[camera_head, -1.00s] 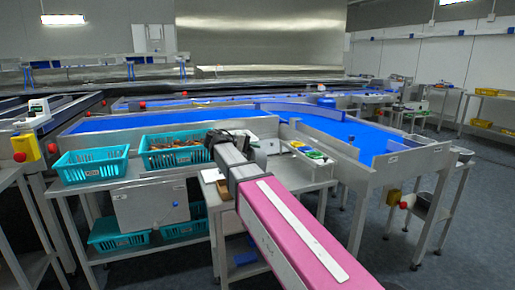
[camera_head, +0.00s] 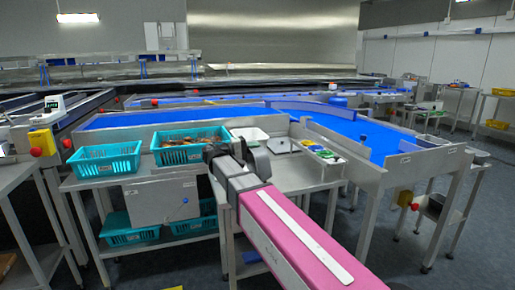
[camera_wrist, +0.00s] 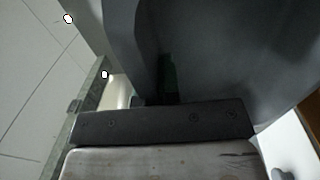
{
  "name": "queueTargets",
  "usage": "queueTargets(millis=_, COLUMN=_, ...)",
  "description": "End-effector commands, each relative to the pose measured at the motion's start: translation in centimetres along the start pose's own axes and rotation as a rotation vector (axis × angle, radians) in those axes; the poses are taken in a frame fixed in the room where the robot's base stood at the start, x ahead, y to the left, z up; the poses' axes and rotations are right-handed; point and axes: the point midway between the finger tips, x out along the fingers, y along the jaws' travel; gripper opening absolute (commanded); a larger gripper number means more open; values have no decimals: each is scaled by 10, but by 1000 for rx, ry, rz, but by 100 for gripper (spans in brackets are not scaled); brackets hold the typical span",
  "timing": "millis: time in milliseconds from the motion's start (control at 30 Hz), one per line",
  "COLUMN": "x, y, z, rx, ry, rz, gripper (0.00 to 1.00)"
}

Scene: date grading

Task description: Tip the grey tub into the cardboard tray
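My gripper (camera_head: 233,152) is at the far end of my pink arm, above the steel table between the teal crates and the blue belt. In the wrist view a large dark grey surface, likely the grey tub (camera_wrist: 225,50), fills the upper middle and right, very close to my gripper. Fingertips and any contact with it are hidden, so I cannot tell whether the gripper is open or shut. The tub is not clearly distinct from my gripper in the head view. A brown patch, possibly the cardboard tray (camera_wrist: 313,128), shows at the right edge of the wrist view.
Two teal crates stand left of my gripper: a seemingly empty one (camera_head: 105,162) and one with brown dates (camera_head: 190,149). A white tray (camera_head: 250,135) lies behind my gripper. A blue conveyor belt (camera_head: 385,140) runs behind and to the right.

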Motion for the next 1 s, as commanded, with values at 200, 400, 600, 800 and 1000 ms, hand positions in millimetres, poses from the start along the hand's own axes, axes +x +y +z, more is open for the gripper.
queueTargets(millis=200, x=-11, y=-2, z=0, rx=-1, ry=1, rz=75, gripper=0)
queueTargets(millis=400, x=-20, y=-3, z=0, rx=0, ry=1, rz=144, gripper=0)
queueTargets(millis=600, x=-29, y=-5, z=0, rx=0, ry=0, rz=213, gripper=0)
queueTargets(millis=800, x=-38, y=-7, z=0, rx=0, ry=1, rz=282, gripper=0)
queueTargets(millis=1000, x=-47, y=-8, z=0, rx=0, ry=1, rz=351, gripper=0)
